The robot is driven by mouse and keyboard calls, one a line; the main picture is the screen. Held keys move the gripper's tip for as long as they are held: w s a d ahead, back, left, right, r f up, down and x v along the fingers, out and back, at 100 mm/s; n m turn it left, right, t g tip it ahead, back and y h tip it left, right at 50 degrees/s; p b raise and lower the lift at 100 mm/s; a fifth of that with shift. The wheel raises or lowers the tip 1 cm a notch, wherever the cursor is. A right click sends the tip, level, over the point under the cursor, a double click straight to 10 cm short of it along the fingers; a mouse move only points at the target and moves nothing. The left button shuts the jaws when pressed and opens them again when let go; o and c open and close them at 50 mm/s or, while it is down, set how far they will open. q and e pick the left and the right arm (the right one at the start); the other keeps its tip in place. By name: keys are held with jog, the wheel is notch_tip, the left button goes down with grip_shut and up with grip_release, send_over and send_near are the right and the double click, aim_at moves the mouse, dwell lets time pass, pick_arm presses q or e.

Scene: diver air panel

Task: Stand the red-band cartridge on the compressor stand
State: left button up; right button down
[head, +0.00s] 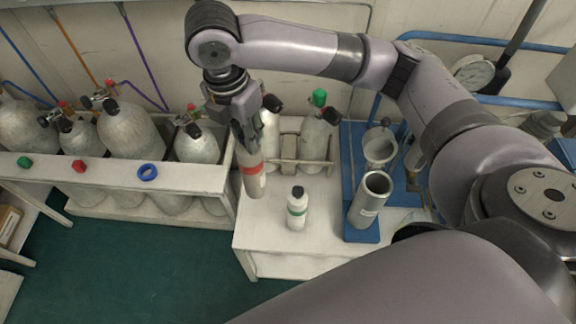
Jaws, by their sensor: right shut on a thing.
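The red-band cartridge (255,184) is a grey-white cylinder with a red band around its upper part. My right gripper (244,138) points down and is shut on the cartridge's upper end. The cartridge hangs nearly upright at the left edge of the white table; I cannot tell whether its bottom touches anything. A blue stand (360,234) on the right of the table carries an open grey cylinder (371,196) and, behind it, a second open canister (380,147); this looks like the compressor stand. My left gripper is not in view.
More tanks (130,135) stand in a white rack (110,174) at left. The table front left is clear.

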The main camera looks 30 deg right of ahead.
aim_at(243, 164)
jog(key=n, duration=0.3)
jog(key=shift+w+a+f+b, duration=0.3)
jog(key=shift+w+f+b, duration=0.05)
jog(key=shift+b, duration=0.05)
jog(key=shift+f, duration=0.3)
notch_tip(243, 164, down, 13)
jog(key=shift+r+b, duration=0.1)
jog(key=shift+b, duration=0.35)
jog(key=shift+f, duration=3.35)
jog(key=c, duration=1.3)
grip_release()
jog(key=r, duration=0.8)
jog(key=s+a+r, duration=0.1)
jog(key=r, duration=0.3)
jog(key=shift+r, duration=0.1)
